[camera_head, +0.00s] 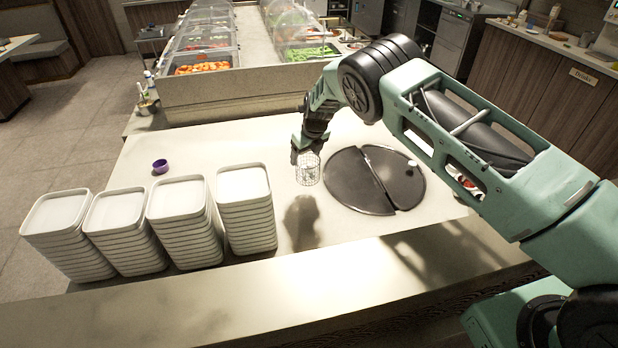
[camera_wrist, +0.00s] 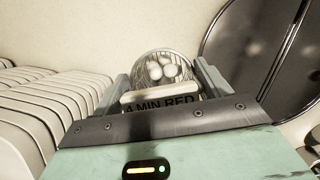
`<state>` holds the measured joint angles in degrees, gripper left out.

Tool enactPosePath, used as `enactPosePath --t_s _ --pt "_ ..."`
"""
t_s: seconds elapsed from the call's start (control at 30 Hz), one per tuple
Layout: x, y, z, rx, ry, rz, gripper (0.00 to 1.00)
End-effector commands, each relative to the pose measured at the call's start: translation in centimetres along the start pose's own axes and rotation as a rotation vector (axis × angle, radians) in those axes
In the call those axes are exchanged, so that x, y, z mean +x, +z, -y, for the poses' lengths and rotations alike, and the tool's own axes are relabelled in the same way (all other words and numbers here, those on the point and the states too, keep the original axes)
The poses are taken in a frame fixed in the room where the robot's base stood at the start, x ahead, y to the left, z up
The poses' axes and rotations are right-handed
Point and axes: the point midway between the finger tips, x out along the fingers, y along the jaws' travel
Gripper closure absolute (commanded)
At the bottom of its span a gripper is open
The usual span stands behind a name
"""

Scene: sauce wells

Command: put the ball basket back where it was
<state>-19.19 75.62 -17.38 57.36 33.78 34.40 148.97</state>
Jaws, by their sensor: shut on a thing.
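The ball basket (camera_head: 308,170) is a small wire cylinder hanging at my gripper (camera_head: 305,148), above the pale counter between the tray stacks and the dark round lid. In the wrist view the basket (camera_wrist: 166,68) holds several white balls. A pale tag reading "4 MIN RED" (camera_wrist: 160,102) sits at its near side, between the fingers. My gripper (camera_wrist: 165,80) is shut on the basket. The basket's lower part is hidden in the wrist view.
Several stacks of white trays (camera_head: 245,210) stand left of the basket. A split dark round lid (camera_head: 360,182) lies to its right, with a small white object (camera_head: 412,163) on it. A purple cup (camera_head: 160,166) stands at the left. Bare counter (camera_head: 250,140) lies behind the stacks.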

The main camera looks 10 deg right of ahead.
Motion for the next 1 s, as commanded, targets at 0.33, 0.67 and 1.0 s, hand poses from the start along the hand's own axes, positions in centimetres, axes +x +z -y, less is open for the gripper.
enactPosePath --t_s 0.33,0.67,1.0 --pt "5.2 -1.6 0.0 0.0 0.002 0.001 0.78" --pt "8.5 -2.6 0.1 0.0 0.001 0.002 0.78" --pt "8.8 -2.8 0.0 -0.001 0.001 0.001 0.78"
